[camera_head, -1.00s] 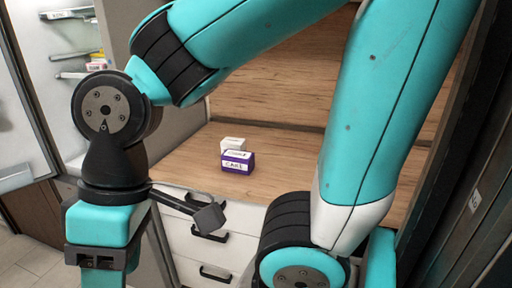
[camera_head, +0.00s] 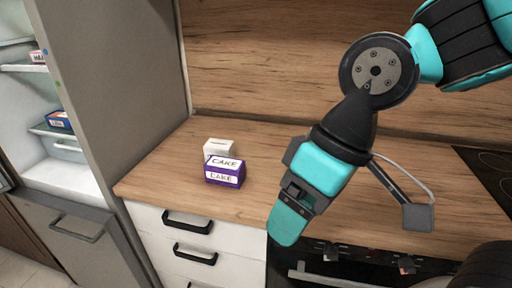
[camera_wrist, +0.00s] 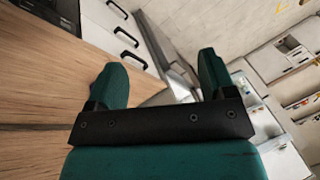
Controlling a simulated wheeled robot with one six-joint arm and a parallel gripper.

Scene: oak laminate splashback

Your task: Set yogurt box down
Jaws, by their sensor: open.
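A white box (camera_head: 219,147) stands on the wooden counter (camera_head: 160,166). Its label is too small to read, so I cannot tell if it is the yogurt box. A purple and white box labelled CAKE (camera_head: 225,171) stands just in front of it and hides its lower part. My gripper (camera_head: 287,222) is to the right of both boxes, near the counter's front edge, pointing down. In the wrist view my gripper (camera_wrist: 162,76) has its two green fingers wide apart with nothing between them.
An open fridge (camera_head: 62,150) with shelves and a few packages is at the left. White drawers (camera_head: 190,245) with black handles are below the counter. An oven and dark hob (camera_head: 490,168) are at the right. The counter around the boxes is mostly clear.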

